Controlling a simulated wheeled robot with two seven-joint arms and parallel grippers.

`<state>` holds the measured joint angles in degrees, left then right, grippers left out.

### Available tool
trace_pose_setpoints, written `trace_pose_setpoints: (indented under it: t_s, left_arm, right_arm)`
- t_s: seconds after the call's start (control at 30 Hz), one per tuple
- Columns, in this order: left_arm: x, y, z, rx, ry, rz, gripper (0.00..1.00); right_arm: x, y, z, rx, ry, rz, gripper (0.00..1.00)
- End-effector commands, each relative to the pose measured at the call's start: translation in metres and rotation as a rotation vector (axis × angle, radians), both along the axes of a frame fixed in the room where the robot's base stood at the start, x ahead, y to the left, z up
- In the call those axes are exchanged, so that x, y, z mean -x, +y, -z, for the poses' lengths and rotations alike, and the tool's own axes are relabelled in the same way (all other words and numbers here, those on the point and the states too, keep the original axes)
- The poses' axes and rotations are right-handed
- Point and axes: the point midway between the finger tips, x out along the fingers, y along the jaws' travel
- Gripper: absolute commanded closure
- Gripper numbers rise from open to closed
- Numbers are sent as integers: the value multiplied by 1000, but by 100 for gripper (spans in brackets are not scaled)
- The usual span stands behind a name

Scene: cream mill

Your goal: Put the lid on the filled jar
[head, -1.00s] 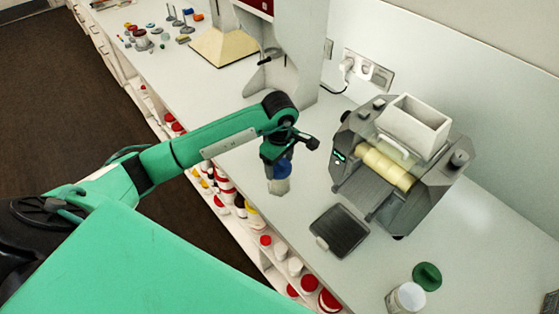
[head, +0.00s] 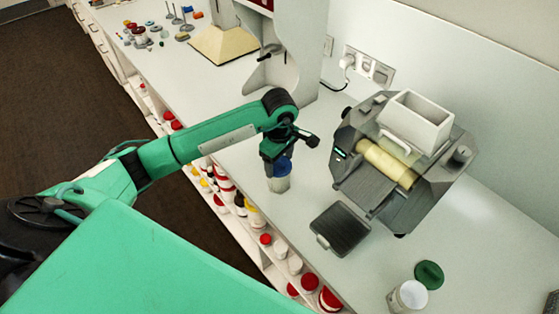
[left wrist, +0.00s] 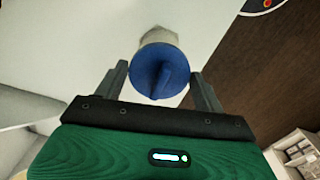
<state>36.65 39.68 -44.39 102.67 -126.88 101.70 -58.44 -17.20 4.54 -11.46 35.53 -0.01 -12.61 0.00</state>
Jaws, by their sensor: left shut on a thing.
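My left gripper (head: 280,160) points down over the bench and is shut on a blue lid (head: 283,168). In the left wrist view the blue lid (left wrist: 160,72) shows a raised grip across its top and lies between my two fingers (left wrist: 160,85). A small pale, see-through jar (head: 279,185) stands upright on the bench right under the lid; part of it shows behind the lid in the left wrist view (left wrist: 157,34). I cannot tell whether the lid is seated on the jar or just above it. The jar's contents are not clear. My right gripper is not in view.
A grey mill (head: 400,165) with pale rollers stands to the right. A dark flat tray (head: 341,229) lies in front of it. Another jar (head: 408,297) and a green lid (head: 429,274) are at lower right. Shelves with red-lidded containers (head: 329,300) run below the bench edge.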

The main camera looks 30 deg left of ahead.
Motion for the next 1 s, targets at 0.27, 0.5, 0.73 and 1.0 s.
trace_pose_setpoints:
  t_s: [0.27, 0.5, 0.73, 1.0]
  left_arm:
    - [0, 0, 0, 0, 0, 0, 50]
    - [0, 0, 0, 0, -1, 0, 50]
    - [0, 0, 1, -1, -1, 0, 50]
    - [0, 0, 0, 0, -1, 0, 50]
  right_arm:
    - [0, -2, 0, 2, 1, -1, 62]
    - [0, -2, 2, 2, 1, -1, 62]
    - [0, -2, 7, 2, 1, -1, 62]
    - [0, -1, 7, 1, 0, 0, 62]
